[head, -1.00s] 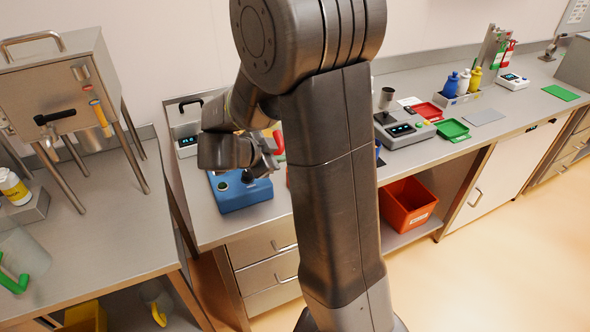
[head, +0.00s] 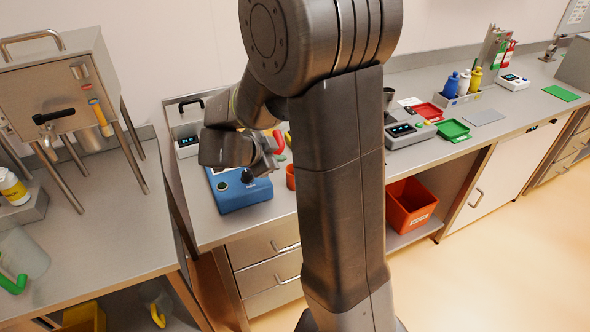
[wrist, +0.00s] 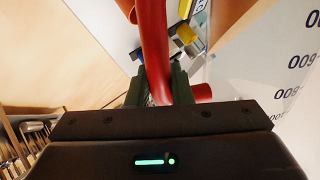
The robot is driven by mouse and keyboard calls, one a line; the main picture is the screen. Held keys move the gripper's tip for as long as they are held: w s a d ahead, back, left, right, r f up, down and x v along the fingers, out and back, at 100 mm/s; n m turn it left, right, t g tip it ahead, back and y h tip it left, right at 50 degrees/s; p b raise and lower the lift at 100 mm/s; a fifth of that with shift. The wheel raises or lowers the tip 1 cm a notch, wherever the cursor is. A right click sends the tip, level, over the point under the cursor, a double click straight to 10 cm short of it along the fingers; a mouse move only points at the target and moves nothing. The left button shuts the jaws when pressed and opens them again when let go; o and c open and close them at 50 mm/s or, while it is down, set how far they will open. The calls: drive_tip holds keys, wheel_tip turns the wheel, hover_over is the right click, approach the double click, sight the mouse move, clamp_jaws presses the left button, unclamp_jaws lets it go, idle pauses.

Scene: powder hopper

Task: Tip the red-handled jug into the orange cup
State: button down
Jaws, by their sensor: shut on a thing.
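The red handle (wrist: 155,45) of the jug runs between my gripper's fingers (wrist: 160,84) in the wrist view, and the fingers are shut on it. The jug's pale wall (wrist: 265,85) with printed graduations fills the right side of that view; its contents cannot be made out. In the head view, a bit of the red handle (head: 279,141) shows beside my wrist, and my arm hides most of the jug. The orange cup (head: 291,177) shows partly at the left edge of my arm, on the bench; the rest is hidden behind the arm.
A blue device (head: 238,194) stands on the bench below my wrist. A grey scale (head: 408,130), red tray (head: 427,111) and green tray (head: 453,130) are right of my arm. A steel hopper (head: 65,85) and a green-handled jug (head: 25,255) are at left.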

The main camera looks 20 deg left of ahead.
drive_tip(key=shift+a+r+y+b, duration=0.1)
drive_tip(key=shift+a+y+b, duration=0.05)
drive_tip(key=shift+y+b, duration=0.25)
idle(0.8)
drive_tip(key=shift+s+a+m+g+y+p, duration=0.15)
drive_tip(key=shift+m+g+y+p, duration=0.35)
drive_tip(key=shift+p, duration=0.75)
idle(1.2)
drive_tip(key=shift+a+f+y, duration=0.1)
drive_tip(key=shift+f+y, duration=0.5)
drive_tip(key=shift+f, duration=0.45)
idle(2.0)
